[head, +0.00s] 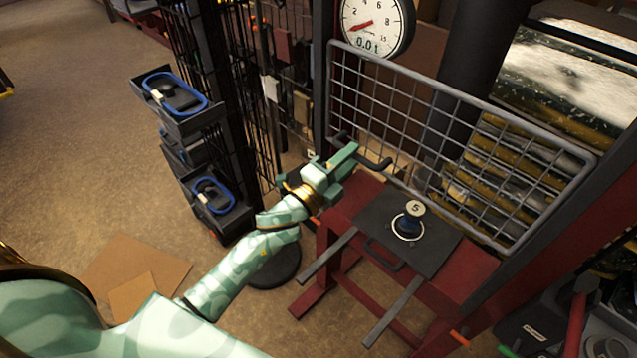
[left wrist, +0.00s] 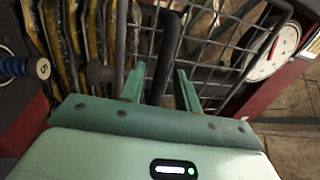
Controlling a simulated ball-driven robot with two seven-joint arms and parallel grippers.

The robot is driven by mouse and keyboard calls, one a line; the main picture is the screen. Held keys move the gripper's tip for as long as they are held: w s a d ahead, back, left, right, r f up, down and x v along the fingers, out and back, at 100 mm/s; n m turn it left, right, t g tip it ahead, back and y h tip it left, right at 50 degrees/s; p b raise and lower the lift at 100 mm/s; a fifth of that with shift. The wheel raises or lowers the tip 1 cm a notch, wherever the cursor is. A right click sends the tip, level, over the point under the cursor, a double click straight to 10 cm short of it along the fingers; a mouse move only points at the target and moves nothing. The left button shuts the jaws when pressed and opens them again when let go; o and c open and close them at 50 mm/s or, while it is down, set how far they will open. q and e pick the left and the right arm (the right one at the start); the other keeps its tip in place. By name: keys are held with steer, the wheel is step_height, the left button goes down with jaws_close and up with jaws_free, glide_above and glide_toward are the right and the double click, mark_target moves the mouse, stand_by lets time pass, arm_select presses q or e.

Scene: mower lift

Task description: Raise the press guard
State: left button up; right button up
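The press guard (head: 440,130) is a grey wire-mesh panel in a tube frame. It stands at the red press, along the black plate's far side. A dark handle (head: 379,165) sticks out from its lower left part. My left gripper (head: 343,162) is at this handle. In the left wrist view the two green fingers (left wrist: 160,90) are apart, and the dark handle bar (left wrist: 166,45) shows between or just beyond them, with gaps at its sides. I cannot tell whether they touch it. The guard mesh (left wrist: 215,65) is behind. My right gripper is not in view.
A black plate (head: 445,250) on the red press frame (head: 470,285) carries a blue spool marked 5 (head: 410,218). A round gauge (head: 376,22) is above the guard. Black trays (head: 180,105) hang on a rack at left. Floor at left is mostly clear, with cardboard (head: 135,270).

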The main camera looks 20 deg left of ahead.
arm_select(q)
steer(key=b+v, duration=0.3)
steer(key=v, duration=1.1)
steer(key=shift+s, duration=0.15)
steer(key=s+a+f+n+g+y+b, duration=0.1)
steer(key=s+a+f+n+g+y, duration=0.2)
steer(key=f, duration=0.9)
steer(key=s+a+f+n+g+y+b, duration=0.15)
steer(key=f+n, duration=0.35)
steer(key=f, duration=0.6)
steer(key=s+a+f+n+g+y+b, duration=0.1)
steer(key=s+a+f+n+g+y, duration=0.25)
steer(key=f, duration=0.85)
steer(key=s+d+f+n+g+b, duration=0.2)
steer(key=s+f+g+b, duration=0.3)
steer(key=s+f, duration=0.9)
steer(key=s+d+f+n+g+h+b, duration=0.1)
steer(key=s+f+n+g+b, duration=0.3)
steer(key=s+f, duration=0.9)
steer(key=shift+s+d+f+n+g+b, duration=0.4)
steer(key=shift+f+g, duration=0.2)
steer(key=shift+f, duration=0.35)
